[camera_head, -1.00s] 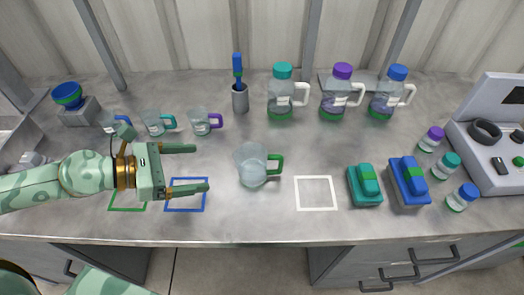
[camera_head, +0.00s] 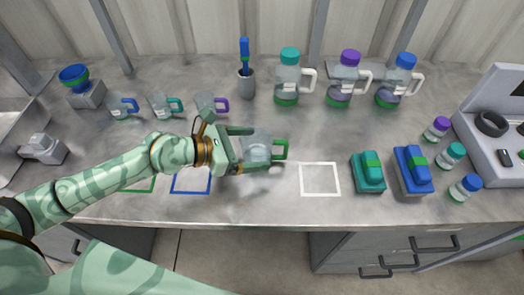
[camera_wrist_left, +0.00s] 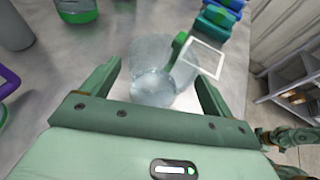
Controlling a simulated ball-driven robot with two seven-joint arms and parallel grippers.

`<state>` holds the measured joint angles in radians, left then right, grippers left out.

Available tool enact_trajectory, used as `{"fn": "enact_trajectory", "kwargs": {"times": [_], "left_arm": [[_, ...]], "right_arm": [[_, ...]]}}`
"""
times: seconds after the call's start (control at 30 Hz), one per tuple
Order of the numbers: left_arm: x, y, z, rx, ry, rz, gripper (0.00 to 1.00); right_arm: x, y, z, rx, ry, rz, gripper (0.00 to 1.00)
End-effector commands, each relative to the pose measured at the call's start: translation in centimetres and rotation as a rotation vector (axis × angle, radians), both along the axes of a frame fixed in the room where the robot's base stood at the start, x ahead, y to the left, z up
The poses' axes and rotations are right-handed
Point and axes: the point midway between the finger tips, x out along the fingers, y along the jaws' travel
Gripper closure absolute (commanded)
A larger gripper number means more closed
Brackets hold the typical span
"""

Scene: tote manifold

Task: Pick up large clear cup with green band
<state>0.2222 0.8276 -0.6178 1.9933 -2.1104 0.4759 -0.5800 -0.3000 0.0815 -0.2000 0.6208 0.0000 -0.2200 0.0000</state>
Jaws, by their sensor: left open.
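The large clear cup (camera_head: 257,146) stands in the middle of the counter, with a green handle (camera_head: 282,149) on its right side. My left gripper (camera_head: 262,150) is open, with one finger on the far side of the cup and one on the near side. In the left wrist view the clear cup (camera_wrist_left: 153,82) stands between the two spread fingers of the left gripper (camera_wrist_left: 160,80), with visible space on both sides. Its green handle (camera_wrist_left: 178,48) points away from the palm.
Small cups with blue, teal and purple handles (camera_head: 211,104) stand behind my left arm. Lidded bottles (camera_head: 287,78) and a grey holder (camera_head: 246,84) line the back. A white square outline (camera_head: 320,194) lies right of the cup, before teal (camera_head: 368,173) and blue (camera_head: 412,171) blocks.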

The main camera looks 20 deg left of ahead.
Motion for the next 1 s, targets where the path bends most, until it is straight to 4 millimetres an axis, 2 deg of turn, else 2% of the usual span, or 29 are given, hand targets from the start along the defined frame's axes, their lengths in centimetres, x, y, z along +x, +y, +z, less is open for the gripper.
{"fn": "enact_trajectory", "kwargs": {"times": [0.03, 0.2, 0.43, 0.47, 0.6, 0.63, 1.0], "left_arm": [[0.6, -0.7, -0.7, -0.003, 0.000, 0.000, 0.13], [1.7, -2.1, -1.3, -0.002, 0.001, 0.001, 0.13], [1.8, -2.2, -1.3, -0.001, 0.001, 0.000, 0.13], [1.8, -2.2, -1.3, 0.000, 0.000, 0.000, 0.19], [1.8, -2.2, -1.3, 0.000, 0.000, 0.000, 0.58], [1.8, -2.2, -1.3, 0.000, 0.000, 0.000, 0.65], [1.8, -2.2, -1.1, 0.000, 0.000, 0.000, 0.65]], "right_arm": [[-0.1, 0.0, -0.5, 0.000, 0.003, 0.000, 0.57], [-0.2, 0.0, -0.7, 0.000, 0.005, 0.000, 0.57], [-0.2, 0.0, -0.6, 0.001, 0.004, -0.001, 0.57], [-0.2, 0.0, -0.6, 0.001, 0.004, -0.001, 0.57], [-0.2, 0.1, -0.6, 0.002, 0.005, -0.001, 0.57], [-0.2, 0.1, -0.6, 0.002, 0.005, -0.001, 0.57], [-0.2, 0.2, -0.6, 0.003, 0.005, -0.001, 0.57]]}}
